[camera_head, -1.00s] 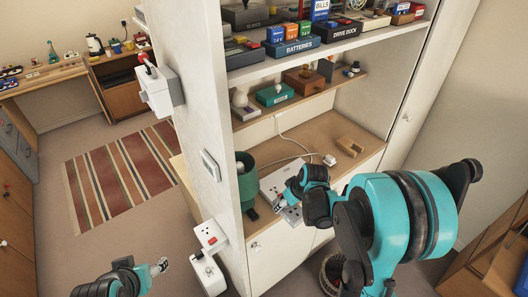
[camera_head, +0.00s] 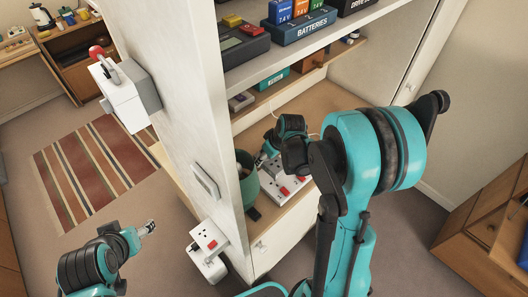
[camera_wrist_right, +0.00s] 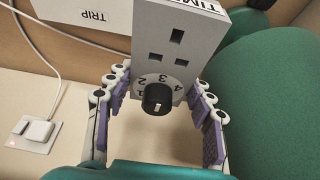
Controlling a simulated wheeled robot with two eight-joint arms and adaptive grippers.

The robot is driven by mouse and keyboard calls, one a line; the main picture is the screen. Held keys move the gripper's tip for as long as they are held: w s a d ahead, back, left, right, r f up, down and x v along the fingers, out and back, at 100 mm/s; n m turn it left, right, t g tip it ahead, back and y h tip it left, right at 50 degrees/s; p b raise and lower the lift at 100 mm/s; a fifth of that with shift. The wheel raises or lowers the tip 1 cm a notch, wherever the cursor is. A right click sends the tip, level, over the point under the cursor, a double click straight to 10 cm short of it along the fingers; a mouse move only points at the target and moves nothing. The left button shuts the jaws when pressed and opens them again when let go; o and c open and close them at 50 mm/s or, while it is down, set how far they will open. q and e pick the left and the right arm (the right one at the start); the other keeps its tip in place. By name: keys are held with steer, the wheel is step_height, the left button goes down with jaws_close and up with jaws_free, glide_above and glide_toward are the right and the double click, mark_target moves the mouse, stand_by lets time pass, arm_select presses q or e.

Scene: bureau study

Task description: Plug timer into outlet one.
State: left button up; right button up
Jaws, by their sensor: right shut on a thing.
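The timer (camera_wrist_right: 175,50) is a grey box with socket slots, a black dial and a partly cut-off label. It fills the upper middle of the right wrist view. My right gripper (camera_wrist_right: 157,105) is shut on it, one finger on each side. In the head view my right gripper (camera_head: 266,157) is inside the cabinet, just behind a white outlet strip (camera_head: 276,194) with red switches; the timer is hard to make out there. Which outlet is number one is not readable. My left gripper (camera_head: 148,228) is away from the cabinet at lower left; its finger gap is unclear.
A green cylinder (camera_wrist_right: 270,90) stands close to the right gripper. A white plug (camera_wrist_right: 40,130) with a cord and a panel marked TRIP (camera_wrist_right: 95,24) are on its left. A shelf (camera_head: 290,50) overhangs the arm.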

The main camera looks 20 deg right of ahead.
steer(key=shift+s+f+b, duration=0.15)
steer(key=shift+f+b, duration=0.5)
steer(key=shift+f, duration=0.2)
steer(key=shift+f+b, duration=1.4)
steer(key=shift+f, duration=0.65)
steer(key=shift+f+b, duration=0.9)
steer(key=shift+b, duration=0.05)
steer(key=o, duration=1.4)
steer(key=shift+c, duration=0.2)
steer(key=shift+r+p, duration=2.6)
steer(key=shift+r, duration=1)
